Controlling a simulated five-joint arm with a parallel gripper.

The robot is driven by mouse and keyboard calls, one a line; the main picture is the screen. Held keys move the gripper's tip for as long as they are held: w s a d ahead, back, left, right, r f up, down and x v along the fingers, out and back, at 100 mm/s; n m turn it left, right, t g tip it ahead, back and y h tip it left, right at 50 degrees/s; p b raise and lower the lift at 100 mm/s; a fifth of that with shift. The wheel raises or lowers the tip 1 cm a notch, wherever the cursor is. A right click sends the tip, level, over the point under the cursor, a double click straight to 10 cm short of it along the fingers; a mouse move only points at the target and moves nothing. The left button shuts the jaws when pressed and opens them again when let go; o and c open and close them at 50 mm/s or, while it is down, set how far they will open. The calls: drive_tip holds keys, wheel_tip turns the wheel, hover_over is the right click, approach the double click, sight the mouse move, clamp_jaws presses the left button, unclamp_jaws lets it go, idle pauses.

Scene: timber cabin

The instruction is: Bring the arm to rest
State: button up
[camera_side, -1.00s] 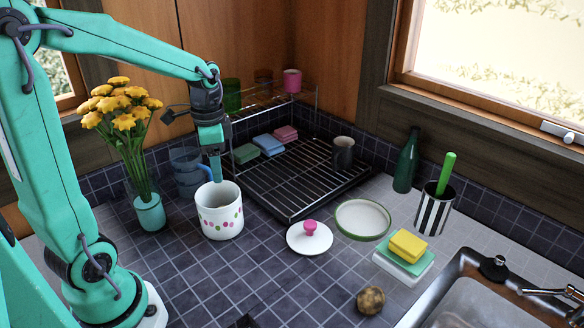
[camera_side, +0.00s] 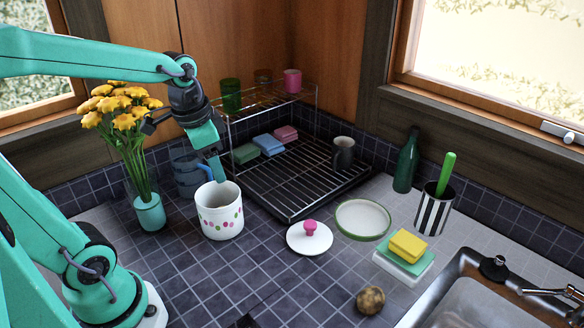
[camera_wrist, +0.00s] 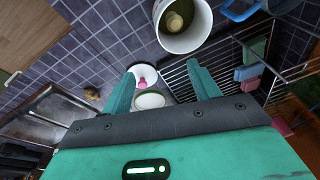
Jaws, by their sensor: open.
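My gripper (camera_side: 214,166) hangs just above and behind the rim of a white pot with coloured dots (camera_side: 219,212) in the side view. Its jaws are open and empty. In the wrist view my gripper's two fingers (camera_wrist: 162,80) stand apart, with the pot (camera_wrist: 183,28) beyond them at the top. A small pale yellowish thing (camera_wrist: 175,21) lies inside the pot. A white lid with a pink knob (camera_side: 309,236) lies on the tiles right of the pot.
A vase of yellow flowers (camera_side: 150,212) stands left of the pot and a blue jug (camera_side: 187,178) behind it. A dish rack (camera_side: 290,188) fills the back corner. A plate (camera_side: 362,220), sponge (camera_side: 408,244), brown round thing (camera_side: 370,299) and sink (camera_side: 480,305) are right. Front tiles are mostly clear.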

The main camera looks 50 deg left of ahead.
drive_tip(key=s+d+r+n+t, duration=0.2)
drive_tip(key=s+d+t, duration=0.1)
drive_tip(key=s+d, duration=0.2)
drive_tip(key=shift+s+r+n, duration=0.3)
drive_tip(key=shift+n, duration=0.1)
